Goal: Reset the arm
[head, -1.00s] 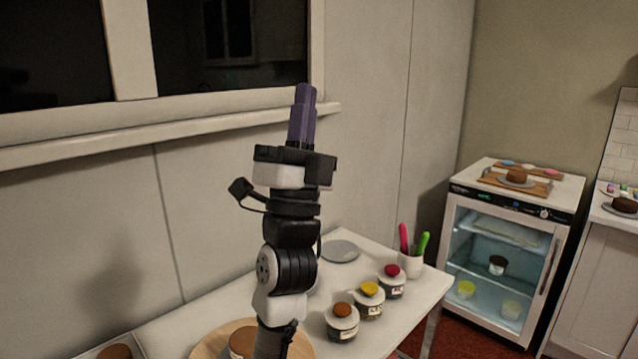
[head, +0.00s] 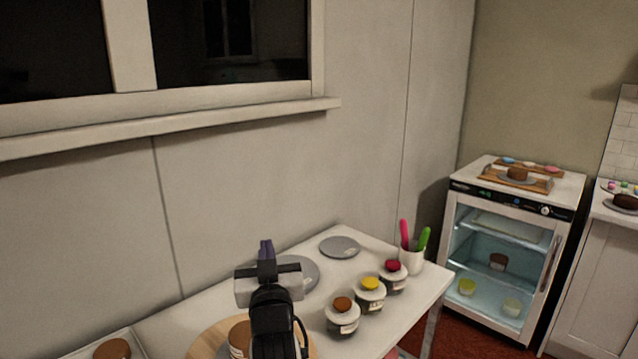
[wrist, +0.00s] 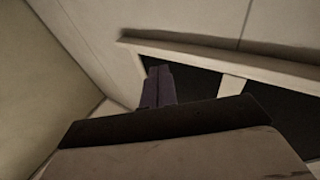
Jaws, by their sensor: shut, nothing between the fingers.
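My gripper (head: 266,248) shows in the head view, low over the white table, with its purple fingers shut and nothing between them. The fingers point away from me toward the wall. In the wrist view my gripper (wrist: 158,86) is also shut and empty, seen against the wall and window.
Several topped jars (head: 343,318) stand along the table's right side. A cup with coloured spatulas (head: 411,260) and a grey disc (head: 340,247) are behind them. A glass-front fridge (head: 505,260) stands at the right. The window sill (head: 180,125) juts out above.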

